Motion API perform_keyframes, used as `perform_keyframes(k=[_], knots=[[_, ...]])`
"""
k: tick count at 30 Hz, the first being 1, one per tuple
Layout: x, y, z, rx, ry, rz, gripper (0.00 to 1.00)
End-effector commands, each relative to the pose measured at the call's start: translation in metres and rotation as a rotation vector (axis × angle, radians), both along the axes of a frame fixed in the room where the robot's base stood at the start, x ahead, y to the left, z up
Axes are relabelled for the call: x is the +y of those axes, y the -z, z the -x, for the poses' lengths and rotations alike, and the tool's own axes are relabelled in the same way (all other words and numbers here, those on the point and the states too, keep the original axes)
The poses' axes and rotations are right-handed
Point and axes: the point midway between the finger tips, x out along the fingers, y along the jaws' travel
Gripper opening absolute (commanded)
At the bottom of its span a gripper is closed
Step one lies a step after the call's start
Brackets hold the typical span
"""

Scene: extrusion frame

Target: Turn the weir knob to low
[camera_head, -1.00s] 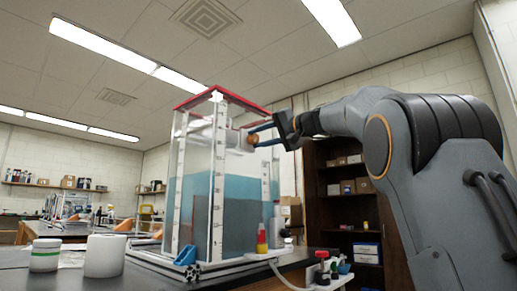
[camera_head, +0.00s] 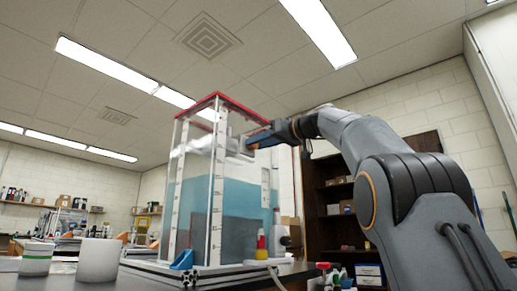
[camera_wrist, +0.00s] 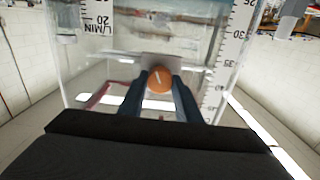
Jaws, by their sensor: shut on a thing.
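The weir knob (camera_wrist: 160,79) is a round orange knob with a white pointer line, seen in the wrist view between my two dark blue fingers. The pointer runs nearly along the picture's vertical, slightly tilted. My gripper (camera_wrist: 160,93) is shut on the knob, with one finger on each side. In the head view my gripper (camera_head: 255,140) reaches the upper right side of the clear tank (camera_head: 215,190), which has a red top rim and blue water inside. The knob is mostly hidden there by my fingers. I cannot read any low mark.
Scale strips with numbers (camera_wrist: 222,58) run down the tank's corners. White containers (camera_head: 98,260) stand at the front left of the bench. Bottles (camera_head: 261,243) stand right of the tank. A dark shelf unit (camera_head: 335,205) is behind my arm.

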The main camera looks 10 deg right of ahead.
Motion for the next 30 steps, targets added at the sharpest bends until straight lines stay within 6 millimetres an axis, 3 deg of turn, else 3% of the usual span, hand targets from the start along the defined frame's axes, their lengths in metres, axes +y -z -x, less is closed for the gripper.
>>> perform_keyframes(k=[30], knots=[[0.0000,0.0013,-0.0008,-0.546,-0.001,0.753,0.08]])
